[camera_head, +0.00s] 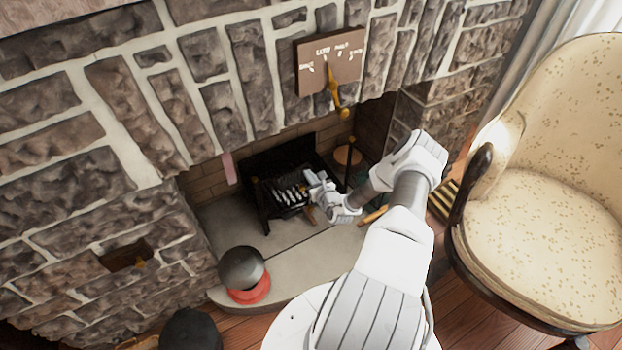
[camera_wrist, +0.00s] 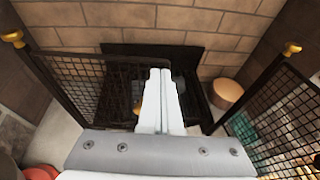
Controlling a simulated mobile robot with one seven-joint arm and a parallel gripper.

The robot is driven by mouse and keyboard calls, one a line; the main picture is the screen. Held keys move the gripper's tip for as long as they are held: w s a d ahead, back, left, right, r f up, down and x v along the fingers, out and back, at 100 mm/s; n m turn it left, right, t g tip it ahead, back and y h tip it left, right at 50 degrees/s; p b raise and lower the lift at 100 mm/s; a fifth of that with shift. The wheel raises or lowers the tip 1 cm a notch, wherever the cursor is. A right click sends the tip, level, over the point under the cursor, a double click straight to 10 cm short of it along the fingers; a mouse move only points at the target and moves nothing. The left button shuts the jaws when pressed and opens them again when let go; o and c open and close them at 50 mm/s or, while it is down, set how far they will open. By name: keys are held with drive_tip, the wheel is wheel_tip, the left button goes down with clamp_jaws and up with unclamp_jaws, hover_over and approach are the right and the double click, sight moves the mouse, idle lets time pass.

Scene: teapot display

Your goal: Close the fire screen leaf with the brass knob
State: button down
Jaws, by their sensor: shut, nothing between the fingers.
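In the wrist view the fire screen has a left black mesh leaf (camera_wrist: 85,85) and a right mesh leaf (camera_wrist: 275,112), both standing at an angle, with a gap between them. A small brass knob (camera_wrist: 137,106) shows by the inner end of the left leaf, just left of my fingers. My gripper (camera_wrist: 160,72) is shut and empty, in the gap between the leaves, pointing at the fireplace's back. Whether it touches the left leaf I cannot tell. In the head view my gripper (camera_head: 317,184) is beside the dark grate area (camera_head: 285,190); the knob is not clear there.
Brass finials (camera_wrist: 291,48) top the screen's outer posts. A round wooden-topped object (camera_wrist: 227,90) stands inside the fireplace. A dark ball on a red base (camera_head: 243,272) sits on the hearth's left. A cream armchair (camera_head: 540,230) stands close on the right. Stone wall rises behind.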

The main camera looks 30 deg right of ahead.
drive_tip(key=shift+w, duration=0.1)
drive_tip(key=w+b, duration=0.1)
drive_tip(key=w+n+y+b, duration=0.1)
drive_tip(key=shift+w+d+y+b, duration=0.1)
drive_tip(key=shift+d+y+b, duration=0.2)
drive_tip(key=shift+r, duration=0.1)
drive_tip(key=shift+n, duration=0.3)
